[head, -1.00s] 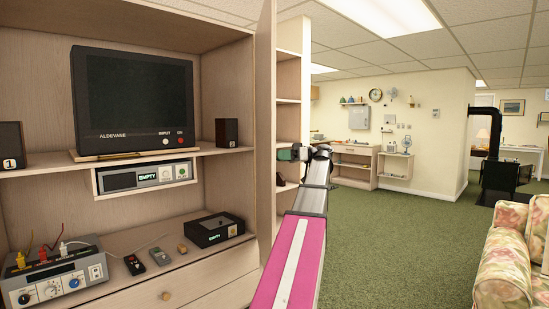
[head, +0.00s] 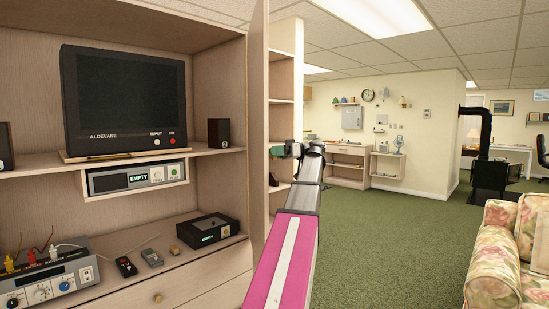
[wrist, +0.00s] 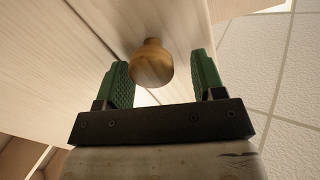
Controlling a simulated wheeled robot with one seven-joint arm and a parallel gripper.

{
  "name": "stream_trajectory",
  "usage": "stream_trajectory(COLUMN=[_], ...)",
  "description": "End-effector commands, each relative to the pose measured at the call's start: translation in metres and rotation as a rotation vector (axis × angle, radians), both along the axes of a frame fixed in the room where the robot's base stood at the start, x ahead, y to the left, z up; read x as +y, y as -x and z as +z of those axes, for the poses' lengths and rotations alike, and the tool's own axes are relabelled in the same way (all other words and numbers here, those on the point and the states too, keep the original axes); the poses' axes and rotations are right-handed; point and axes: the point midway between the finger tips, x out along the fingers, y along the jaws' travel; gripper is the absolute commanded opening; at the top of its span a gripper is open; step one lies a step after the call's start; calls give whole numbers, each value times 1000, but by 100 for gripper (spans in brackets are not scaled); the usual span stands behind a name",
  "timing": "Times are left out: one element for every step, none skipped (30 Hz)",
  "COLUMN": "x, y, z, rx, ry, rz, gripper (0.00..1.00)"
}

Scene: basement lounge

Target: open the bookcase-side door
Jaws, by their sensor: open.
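The pale wood door (head: 258,120) stands nearly edge-on at the right side of the TV cabinet in the head view. It also fills much of the wrist view (wrist: 75,45). Its round wooden knob (wrist: 152,63) shows between the two green fingers of my gripper (wrist: 165,80). The fingers are open, with a clear gap on the knob's right and a smaller one on its left. In the head view my gripper (head: 277,151) is small and beside the door's right face; the knob is not visible there.
The wall unit holds a television (head: 124,100), a small speaker (head: 219,133), a black box (head: 207,231) and a control box (head: 48,277). Open shelves (head: 283,90) stand behind the door. Green carpet (head: 385,235) is clear to the right, up to a floral sofa (head: 495,270).

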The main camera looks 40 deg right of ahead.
Motion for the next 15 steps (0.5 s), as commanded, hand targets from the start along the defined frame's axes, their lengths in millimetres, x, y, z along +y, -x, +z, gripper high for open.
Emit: stream_trajectory(x=[-1, -1, -1, -1, 9, 18, 23, 29, 36, 41, 46, 53, 58, 63, 70], y=[-1, -1, -1, -1, -2, -4, -6, -7, -9, -11, -12, -15, -16, -17, -19], z=[9, 15, 23, 29, 30, 34, 37, 40, 45, 48, 51, 55, 59, 62, 66], rx=[-1, 0, 0, -1, -2, 0, 0, -1, -1, -2, -2, -1, -1, -1, -1], ry=[2, 1, 1, 2, 1, 1, 1, 1, 1, 1, 1, 1, 1, 1, 1], rz=[0, 0, 0, 1, 3, 4, 4, 3, 3, 3, 4, 3, 3, 2, 3], gripper=[63, 63, 63, 63, 63, 63, 63, 63, 63, 63, 63, 63, 63, 63, 63])
